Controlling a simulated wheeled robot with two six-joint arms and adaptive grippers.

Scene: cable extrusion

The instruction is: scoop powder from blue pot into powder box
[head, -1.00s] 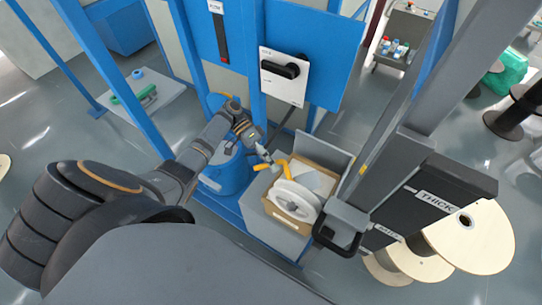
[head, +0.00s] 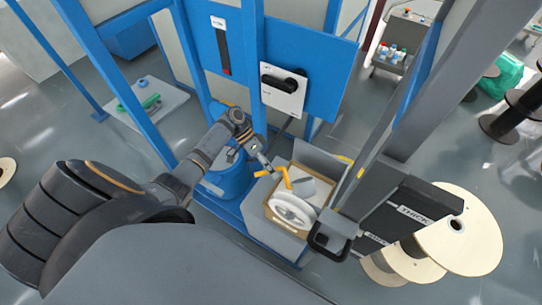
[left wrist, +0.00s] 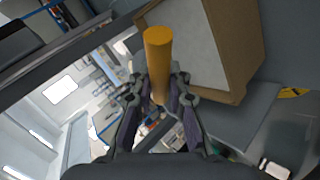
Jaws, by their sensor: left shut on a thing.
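My left gripper (head: 268,168) is above the left side of the powder box, between it and the blue pot. It is shut on an orange handle (head: 284,176), which also shows upright between the fingers in the left wrist view (left wrist: 157,60). A grey piece (head: 304,187) shows beside the handle over the box; I cannot tell whether it is the scoop's bowl. I see no powder clearly.
Blue uprights and a panel with a black-handled switch (head: 283,92) stand behind. A grey block with a black loop (head: 332,236) stands close to the box's right. Large pale reels (head: 440,245) stand at the lower right. Open floor lies at the left.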

